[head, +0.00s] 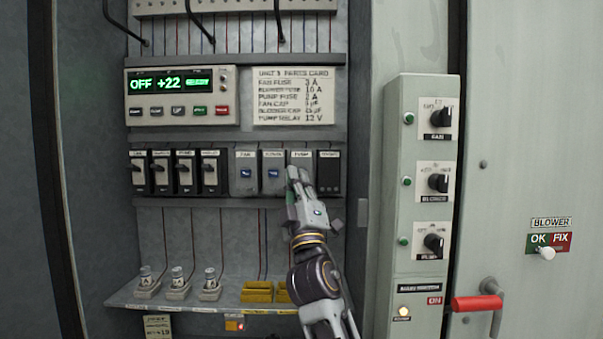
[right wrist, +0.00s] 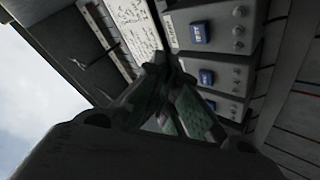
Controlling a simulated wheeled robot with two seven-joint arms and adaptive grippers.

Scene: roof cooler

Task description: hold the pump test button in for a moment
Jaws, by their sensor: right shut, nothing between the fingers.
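A row of grey modules sits in the open cabinet. The fan module (head: 246,174) and the blower module (head: 273,174) each show a blue button. The pump module (head: 301,155) is to their right, and its own button is hidden behind my right gripper (head: 296,178). That gripper is shut and empty, its fingertips in front of the pump module. I cannot tell whether the fingertips touch the pump button. My left gripper is out of view.
A dark module (head: 329,173) stands just right of the pump module. Breakers (head: 175,172) are to the left, and a display panel (head: 181,96) is above. Below, a shelf (head: 200,302) holds fuses and yellow blocks. A switch column (head: 420,200) and a red handle (head: 477,303) are at right.

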